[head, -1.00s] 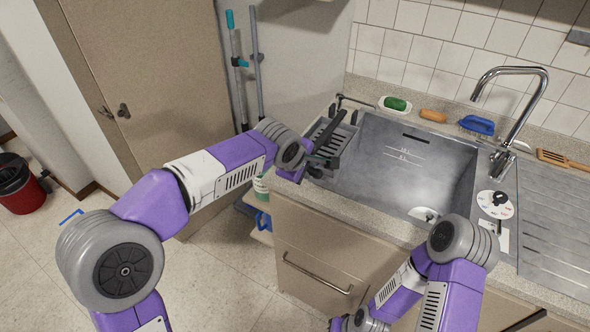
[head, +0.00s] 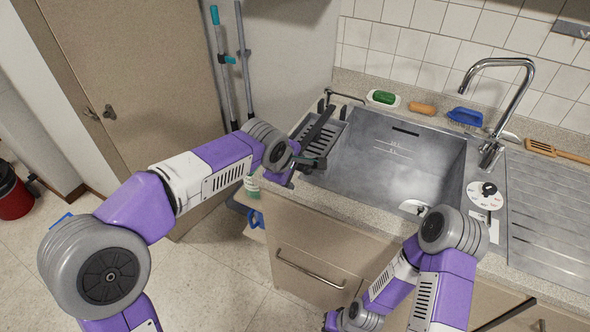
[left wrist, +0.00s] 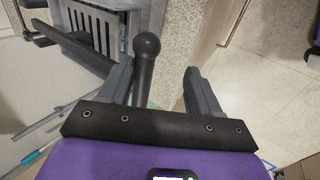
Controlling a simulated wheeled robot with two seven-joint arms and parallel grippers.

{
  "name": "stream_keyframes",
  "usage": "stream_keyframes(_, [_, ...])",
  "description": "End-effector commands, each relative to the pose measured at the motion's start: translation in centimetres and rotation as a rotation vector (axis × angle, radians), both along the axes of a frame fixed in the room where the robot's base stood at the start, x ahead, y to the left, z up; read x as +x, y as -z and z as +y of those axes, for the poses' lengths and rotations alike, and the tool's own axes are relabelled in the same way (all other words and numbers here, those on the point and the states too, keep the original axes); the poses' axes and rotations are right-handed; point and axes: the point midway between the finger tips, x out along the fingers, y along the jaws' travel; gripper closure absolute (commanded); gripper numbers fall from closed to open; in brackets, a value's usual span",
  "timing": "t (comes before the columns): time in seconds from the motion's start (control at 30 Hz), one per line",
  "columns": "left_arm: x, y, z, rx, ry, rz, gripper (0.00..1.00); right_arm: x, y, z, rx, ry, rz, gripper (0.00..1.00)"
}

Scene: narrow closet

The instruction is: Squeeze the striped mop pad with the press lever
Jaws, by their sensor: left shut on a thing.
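The press (head: 336,133) is a grey slotted tray at the left end of the sink, with a dark bar slanting over it. The press lever shows in the left wrist view as a dark rod with a ball knob (left wrist: 147,44). My left gripper (head: 304,164) is at the front left of the press. I cannot make out the striped mop pad. My right arm comes in at the lower right of the head view, its gripper out of frame.
The sink basin (head: 385,188) is empty. Behind it are a green soap dish (head: 383,98), an orange-brown item (head: 423,108), a blue brush (head: 465,117) and the tap (head: 510,105). Poles (head: 243,70) lean in the corner. A cabinet with a handle (head: 310,270) stands below.

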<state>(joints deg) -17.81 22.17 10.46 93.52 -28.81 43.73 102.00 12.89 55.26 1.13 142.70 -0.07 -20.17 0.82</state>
Motion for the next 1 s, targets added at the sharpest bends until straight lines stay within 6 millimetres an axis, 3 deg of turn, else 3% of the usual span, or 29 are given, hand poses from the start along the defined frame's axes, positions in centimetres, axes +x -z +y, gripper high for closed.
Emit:
stream_keyframes(0.1, [-1.3, -2.2, 0.7, 0.003, -0.004, 0.006, 0.52, 0.0, -0.9, 0.0, 0.0, 0.0, 0.0, 1.0])
stream_keyframes(0.3, [-2.4, -4.4, 1.3, 0.001, -0.003, 0.003, 0.52, 0.0, -1.5, 0.0, 0.0, 0.0, 0.0, 1.0])
stream_keyframes(1.0, [-2.6, -4.9, 1.3, -0.002, -0.002, -0.002, 0.52, 0.0, -1.6, 0.0, 0.0, 0.0, 0.0, 1.0])
